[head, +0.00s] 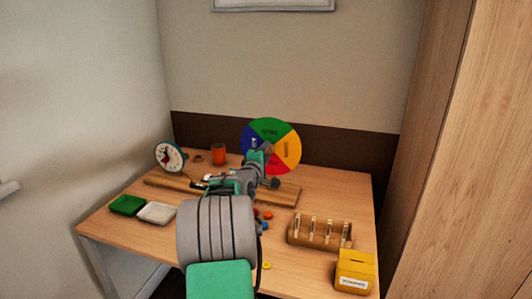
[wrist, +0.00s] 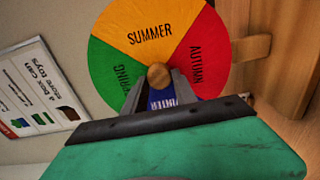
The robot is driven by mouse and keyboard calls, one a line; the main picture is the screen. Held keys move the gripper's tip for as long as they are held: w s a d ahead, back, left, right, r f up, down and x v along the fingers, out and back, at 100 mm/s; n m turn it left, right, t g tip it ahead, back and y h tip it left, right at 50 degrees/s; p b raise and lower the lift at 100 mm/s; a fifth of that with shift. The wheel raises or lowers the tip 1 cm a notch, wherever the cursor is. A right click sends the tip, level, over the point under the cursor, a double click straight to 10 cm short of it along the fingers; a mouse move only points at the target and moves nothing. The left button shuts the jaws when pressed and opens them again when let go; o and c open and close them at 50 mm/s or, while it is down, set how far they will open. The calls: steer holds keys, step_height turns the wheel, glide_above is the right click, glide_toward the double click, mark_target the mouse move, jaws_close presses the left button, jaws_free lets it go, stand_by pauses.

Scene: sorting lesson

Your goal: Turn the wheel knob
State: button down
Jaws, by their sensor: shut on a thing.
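The season wheel (head: 292,148) stands upright at the back of the table in the head view, partly covered by my arm. In the wrist view the wheel (wrist: 148,35) has green SPRING, yellow SUMMER, red AUTUMN and blue WINTER sectors. A round wooden wheel knob (wrist: 159,74) shows at the middle of the disc. My gripper (wrist: 160,88) is shut on the knob, with a grey finger on either side of it. In the head view the knob and fingertips are hidden by my arm.
A clock (head: 169,156) and orange cup (head: 218,155) stand at the back left. Green (head: 127,205) and white (head: 157,212) trays lie front left. A slotted wooden rack (head: 318,240) and yellow box (head: 355,271) stand front right. Small coloured pieces (head: 267,215) lie beside my arm.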

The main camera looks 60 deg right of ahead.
steer(key=c, duration=1)
jaws_free()
steer(key=a, duration=0.5)
steer(key=s+a, duration=0.1)
steer(key=a, duration=0.1)
steer(key=shift+s+a, duration=0.1)
steer(key=shift+a, duration=0.3)
